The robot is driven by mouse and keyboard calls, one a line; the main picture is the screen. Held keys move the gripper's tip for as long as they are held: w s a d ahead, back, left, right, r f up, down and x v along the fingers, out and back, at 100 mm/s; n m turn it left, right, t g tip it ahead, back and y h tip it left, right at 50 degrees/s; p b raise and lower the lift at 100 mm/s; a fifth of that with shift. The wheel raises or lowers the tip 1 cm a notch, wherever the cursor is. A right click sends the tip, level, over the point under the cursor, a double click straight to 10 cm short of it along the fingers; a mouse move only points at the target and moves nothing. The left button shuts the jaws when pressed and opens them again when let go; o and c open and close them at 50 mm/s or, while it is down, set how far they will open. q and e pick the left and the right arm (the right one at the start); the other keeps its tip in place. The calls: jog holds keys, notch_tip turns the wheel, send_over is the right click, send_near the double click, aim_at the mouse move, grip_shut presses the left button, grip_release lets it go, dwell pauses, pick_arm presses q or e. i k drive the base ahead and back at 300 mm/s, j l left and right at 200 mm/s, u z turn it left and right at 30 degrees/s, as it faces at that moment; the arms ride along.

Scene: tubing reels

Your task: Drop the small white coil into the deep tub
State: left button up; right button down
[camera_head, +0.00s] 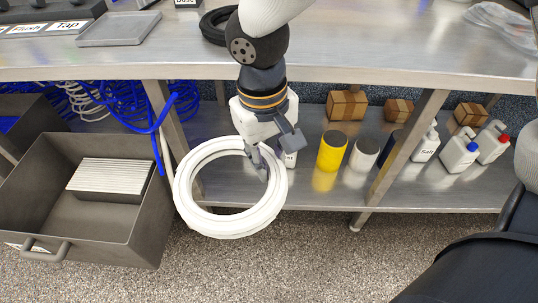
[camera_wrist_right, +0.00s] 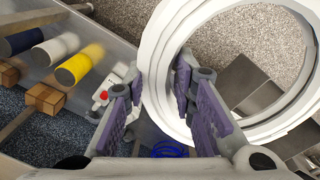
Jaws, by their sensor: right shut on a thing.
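The small white coil (camera_head: 187,190) hangs in the air in front of the lower shelf. My right gripper (camera_head: 262,165) is shut on the coil's ring, at its upper right side. In the right wrist view the two purple-padded fingers (camera_wrist_right: 160,75) lie on either side of the white ring (camera_wrist_right: 154,62). The deep tub (camera_head: 120,222) is a dark grey open box on the left of the head view. The coil is to the right of the tub, beside its right wall in the picture. My left gripper is not in view.
A ribbed white block (camera_head: 110,177) lies inside the tub; the front of its floor is bare. A steel bench (camera_head: 360,50) with a lower shelf (camera_head: 315,190) stands behind. Blue tubing (camera_head: 155,125) hangs near the tub. A yellow can (camera_head: 331,150) and bottles stand on the shelf.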

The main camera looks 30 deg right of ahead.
aim_at(109, 230)
jog(key=i+j, duration=0.15)
jog(key=j, duration=0.2)
jog(key=i+j, duration=0.2)
jog(key=j, duration=0.2)
jog(key=i+j, duration=0.15)
jog(key=j, duration=0.2)
jog(key=i+j, duration=0.15)
jog(key=j, duration=0.25)
jog(key=i+j, duration=0.2)
jog(key=j, duration=0.15)
jog(key=i+j, duration=0.15)
jog(key=j, duration=0.25)
